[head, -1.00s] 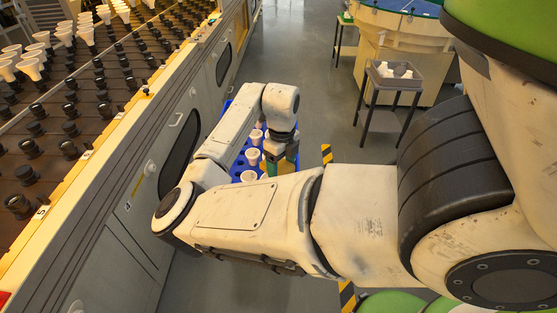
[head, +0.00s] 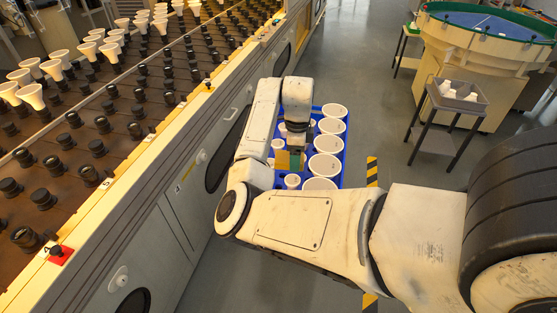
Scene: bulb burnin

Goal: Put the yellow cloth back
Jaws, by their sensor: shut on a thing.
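My gripper (head: 293,153) points down over a blue rack of white bulbs, at the end of my bent white arm. It is shut on a small yellow thing (head: 283,161), which appears to be the yellow cloth. The cloth is small in the picture and partly covered by the gripper, so its folds and lower edge are hard to make out. I cannot tell whether it touches the bulbs below.
The blue rack (head: 340,176) holds several white bulbs, large ones on its right. The long bench (head: 120,150) with rows of dark sockets runs along the left. A grey bin (head: 457,97) on a stand and a round table (head: 485,30) stand right; grey floor lies between.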

